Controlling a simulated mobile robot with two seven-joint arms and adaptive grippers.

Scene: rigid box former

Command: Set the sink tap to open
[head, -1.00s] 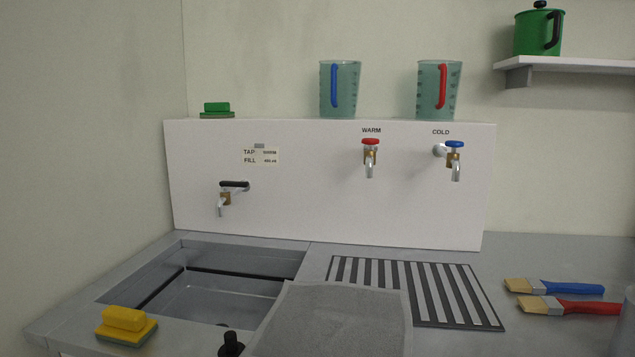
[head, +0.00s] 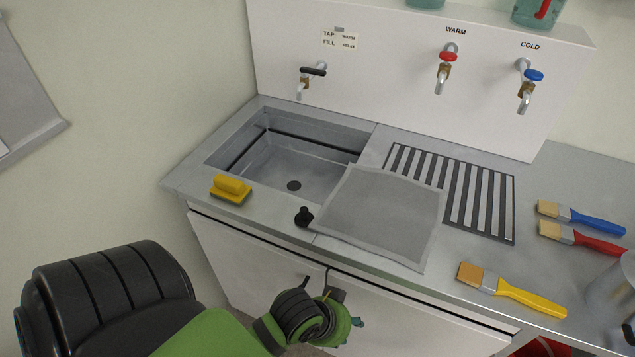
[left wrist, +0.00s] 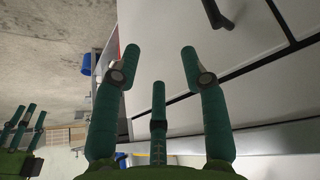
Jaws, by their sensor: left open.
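The sink tap (head: 303,84) has a brass body, a chrome spout and a black lever handle (head: 314,71). It sticks out of the white back panel above the sink (head: 290,165), and its handle lies sideways. I see no water under the spout. My left gripper (left wrist: 160,62) is open and empty, with its green fingers spread. In the head view it is low in front of the cabinet doors, below the counter and well away from the tap. My right gripper's green fingers (left wrist: 24,125) show at the left edge of the left wrist view, partly cut off.
The red-handled WARM tap (head: 445,66) and blue-handled COLD tap (head: 528,86) are further right. A yellow sponge (head: 231,187), black knob (head: 304,216), grey cloth (head: 382,213) and several brushes (head: 512,291) lie on the counter. A cabinet door handle (left wrist: 211,13) is near my left fingers.

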